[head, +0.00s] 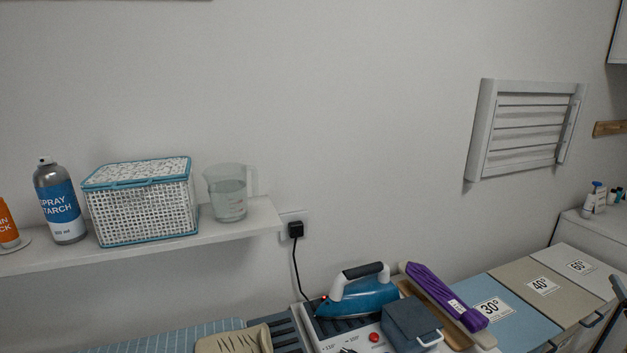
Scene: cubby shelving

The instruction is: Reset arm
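I cannot make out either of my grippers in the head view. A dark slanted piece (619,292) shows at the right edge, cut off by the frame; I cannot tell what it is. A blue iron (358,300) with a white and dark handle rests on a grey-white stand (335,335) at the bottom middle.
A wall shelf (262,214) holds a spray starch can (60,205), a lidded woven basket (143,205), a measuring jug (229,196) and an orange bottle (6,226). A slatted wall rack (527,130) hangs right. Bins labelled 30° (515,322), 40° (543,284) and 60° (582,266) stand lower right.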

